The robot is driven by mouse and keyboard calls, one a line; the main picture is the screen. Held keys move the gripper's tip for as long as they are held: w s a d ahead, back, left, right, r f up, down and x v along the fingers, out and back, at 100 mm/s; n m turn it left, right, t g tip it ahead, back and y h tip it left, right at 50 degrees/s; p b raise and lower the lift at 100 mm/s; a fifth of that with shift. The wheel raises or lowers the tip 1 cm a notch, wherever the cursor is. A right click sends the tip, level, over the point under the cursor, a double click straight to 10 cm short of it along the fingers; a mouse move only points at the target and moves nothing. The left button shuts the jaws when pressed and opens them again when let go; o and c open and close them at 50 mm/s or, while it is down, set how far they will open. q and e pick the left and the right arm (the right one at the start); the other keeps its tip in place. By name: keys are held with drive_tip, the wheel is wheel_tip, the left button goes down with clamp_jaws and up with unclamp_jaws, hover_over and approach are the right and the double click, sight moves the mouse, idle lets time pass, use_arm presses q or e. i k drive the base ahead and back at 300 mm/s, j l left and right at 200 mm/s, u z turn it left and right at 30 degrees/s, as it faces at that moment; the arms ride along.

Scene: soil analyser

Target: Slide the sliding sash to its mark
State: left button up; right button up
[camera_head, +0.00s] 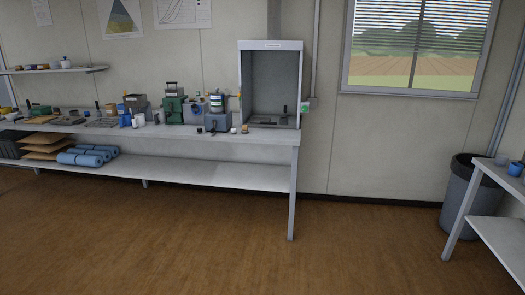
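A grey fume cupboard (270,85) stands on the right end of the long bench, against the wall and some way off. A pale header runs along its top. Its front looks open or clear; I cannot make out the sliding sash or its mark at this size. Dark small items (268,123) lie on the cupboard's floor. A small green-faced box (305,107) is on or beside its right edge. Neither of my grippers is in view.
The long bench (240,142) carries a green machine (174,107), a grey-blue device (217,119) and small containers left of the cupboard. A lower shelf (215,176) holds blue rolls (86,156). A bin (461,195) and side table (497,184) stand right. The wooden floor (200,240) ahead is clear.

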sight(269, 104)
drive_tip(key=i, duration=2.25)
